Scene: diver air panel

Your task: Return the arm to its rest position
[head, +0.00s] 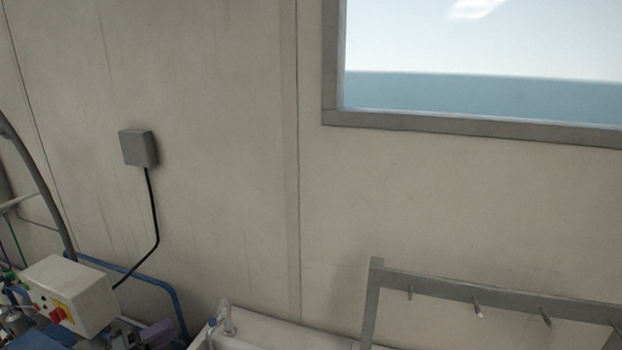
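Neither of my arms can be made out clearly in the head view. My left gripper cannot be picked out from the grey and dark parts crowded at the bottom left edge, so its fingers and anything in them are not visible. My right gripper is not in the picture. No rest position or stand for an arm can be recognised.
A white control box (72,297) with a red knob stands at the lower left by a blue pipe (165,287). A grey wall box (139,148) has a black cable. A pegged metal rack (450,289) stands lower right. The wall (220,160) is bare.

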